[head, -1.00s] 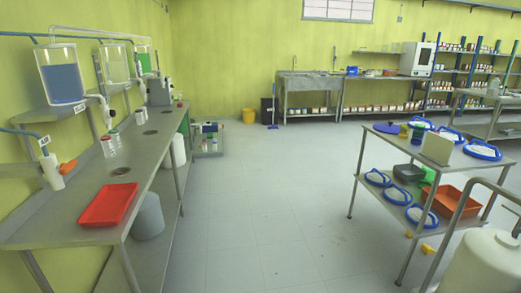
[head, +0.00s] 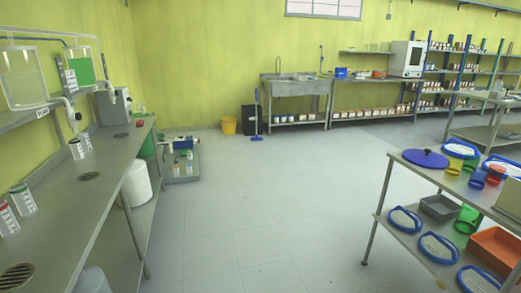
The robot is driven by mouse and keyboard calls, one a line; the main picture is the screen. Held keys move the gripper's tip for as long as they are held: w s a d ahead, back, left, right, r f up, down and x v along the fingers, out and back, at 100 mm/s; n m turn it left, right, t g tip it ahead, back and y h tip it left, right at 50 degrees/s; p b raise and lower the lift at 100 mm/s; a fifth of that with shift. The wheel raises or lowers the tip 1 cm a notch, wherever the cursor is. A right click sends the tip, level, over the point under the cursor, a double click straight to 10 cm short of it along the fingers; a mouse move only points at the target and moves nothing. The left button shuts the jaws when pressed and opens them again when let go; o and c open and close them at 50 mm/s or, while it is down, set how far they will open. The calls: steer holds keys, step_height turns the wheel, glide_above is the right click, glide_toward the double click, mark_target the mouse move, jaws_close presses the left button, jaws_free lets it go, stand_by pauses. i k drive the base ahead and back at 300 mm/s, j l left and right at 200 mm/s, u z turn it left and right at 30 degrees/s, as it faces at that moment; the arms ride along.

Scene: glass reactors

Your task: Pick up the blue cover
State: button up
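A flat, round dark-blue cover (head: 425,158) with a small raised middle lies on the top shelf of the steel cart (head: 453,184) at the right, near its left corner. Several blue-rimmed round items with pale middles are also on the cart, one on the top shelf (head: 460,149) behind the cover and one on the lower shelf (head: 405,220). I cannot tell whether these are covers too. My gripper is not in view.
Small coloured cups (head: 476,181) stand right of the cover. A grey tray (head: 439,208) and orange tray (head: 497,250) sit on the lower shelf. A steel bench (head: 105,175) with bottles runs along the left. The floor between is clear.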

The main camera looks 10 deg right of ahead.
mark_target(427, 158)
steer(key=i+z, duration=0.15)
steer(key=i, duration=0.3)
steer(key=i+j+z, duration=0.15)
steer(key=i, duration=0.35)
steer(key=i+j+z, duration=0.2)
steer(key=i, duration=0.25)
steer(key=i+j+z, duration=0.15)
steer(key=i, duration=0.3)
steer(key=i+j+z, duration=0.35)
steer(key=i, duration=0.15)
steer(key=i+j+z, duration=0.75)
steer(key=i+j, duration=0.2)
steer(key=i, duration=0.15)
